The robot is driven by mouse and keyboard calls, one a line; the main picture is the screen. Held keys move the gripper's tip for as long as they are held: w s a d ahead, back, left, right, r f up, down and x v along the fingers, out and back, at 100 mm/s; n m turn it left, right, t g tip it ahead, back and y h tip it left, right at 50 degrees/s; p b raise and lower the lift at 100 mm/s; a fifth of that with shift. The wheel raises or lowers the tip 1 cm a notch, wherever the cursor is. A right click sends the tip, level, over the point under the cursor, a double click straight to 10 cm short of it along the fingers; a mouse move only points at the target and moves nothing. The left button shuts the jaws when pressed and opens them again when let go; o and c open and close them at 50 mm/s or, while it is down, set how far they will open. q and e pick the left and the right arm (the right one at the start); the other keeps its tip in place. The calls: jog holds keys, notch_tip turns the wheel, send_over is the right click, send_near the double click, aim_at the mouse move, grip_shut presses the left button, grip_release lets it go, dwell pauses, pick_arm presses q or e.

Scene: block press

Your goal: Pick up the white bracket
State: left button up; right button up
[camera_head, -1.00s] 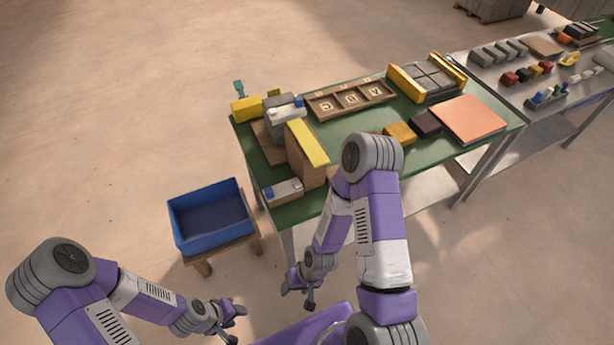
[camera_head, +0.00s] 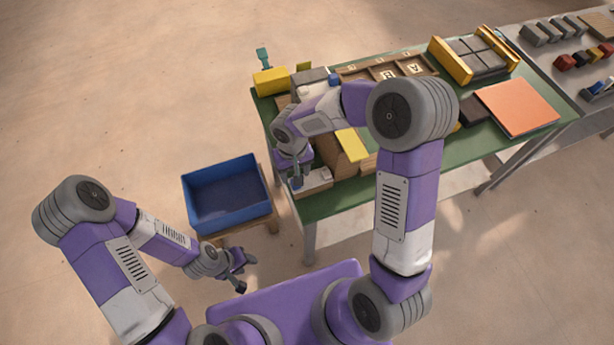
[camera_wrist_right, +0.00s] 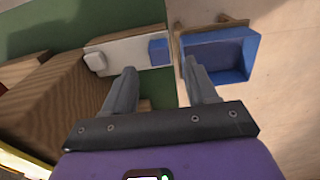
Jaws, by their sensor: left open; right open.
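A flat white piece (camera_head: 318,180), which looks like the white bracket, lies on a wooden base at the table's front left corner. In the right wrist view the white piece (camera_wrist_right: 125,53) has a small pale knob at its left and a blue block (camera_wrist_right: 158,52) at its right end. My right gripper (camera_head: 296,182) is over that corner, open and empty. Its fingertips (camera_wrist_right: 160,68) show on either side of the blue block's lower edge; I cannot tell if they touch. My left gripper (camera_head: 245,272) is open and empty, low in front of the blue bin.
A blue bin (camera_head: 226,195) stands on a low wooden stand left of the green table (camera_head: 340,200). A wooden block with a yellow top (camera_head: 352,144) rises beside the white piece. A lettered wooden tray (camera_head: 388,70) and an orange panel (camera_head: 517,105) lie farther off.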

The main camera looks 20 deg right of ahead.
notch_tip(320, 180, down, 5)
jog(key=shift+w+f+b, duration=0.1)
jog(key=shift+w+b, duration=0.05)
jog(key=shift+b, duration=0.25)
jog(key=c, duration=1.1)
jog(key=shift+o, duration=0.2)
notch_tip(320, 180, up, 18)
jog(key=p, duration=0.3)
